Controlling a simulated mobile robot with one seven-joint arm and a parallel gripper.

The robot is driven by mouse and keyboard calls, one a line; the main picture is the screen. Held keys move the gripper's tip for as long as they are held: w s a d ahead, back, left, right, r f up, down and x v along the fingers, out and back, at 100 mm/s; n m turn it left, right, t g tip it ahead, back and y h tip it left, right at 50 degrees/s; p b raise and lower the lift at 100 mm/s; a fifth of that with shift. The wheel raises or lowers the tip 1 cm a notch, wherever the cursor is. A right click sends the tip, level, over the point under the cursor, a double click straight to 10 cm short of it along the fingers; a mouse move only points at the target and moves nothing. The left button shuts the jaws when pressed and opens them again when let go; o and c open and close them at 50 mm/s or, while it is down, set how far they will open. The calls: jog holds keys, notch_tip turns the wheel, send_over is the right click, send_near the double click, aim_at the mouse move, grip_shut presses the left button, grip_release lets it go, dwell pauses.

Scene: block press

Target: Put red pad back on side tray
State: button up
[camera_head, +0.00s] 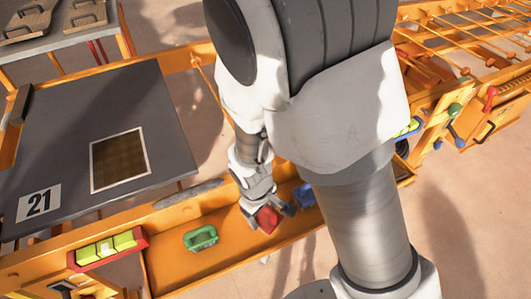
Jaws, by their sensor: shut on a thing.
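The red pad (267,219) is between the fingers of my gripper (268,215), which is shut on it. My gripper points down over the right part of the orange side tray (172,274). The pad is low, at or just above the tray floor; I cannot tell whether it touches. My wrist and fingers hide part of the pad. A green pad with a handle (201,238) lies in the tray to the left. A blue pad (303,195) is close by on the right, partly behind my gripper.
A level-like yellow-green block (106,247) is on the orange frame, left of the tray. My arm hides much of the centre.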

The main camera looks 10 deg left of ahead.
aim_at(259, 216)
jog(key=shift+w+a+f, duration=0.55)
jog(key=shift+w+f, duration=0.05)
jog(key=shift+w, duration=0.2)
jog(key=shift+f, duration=0.2)
jog(key=shift+f+b, duration=1.05)
jog(key=shift+f, duration=0.75)
jog(key=shift+f, duration=0.2)
jog(key=o, duration=1.2)
jog(key=shift+r, duration=0.15)
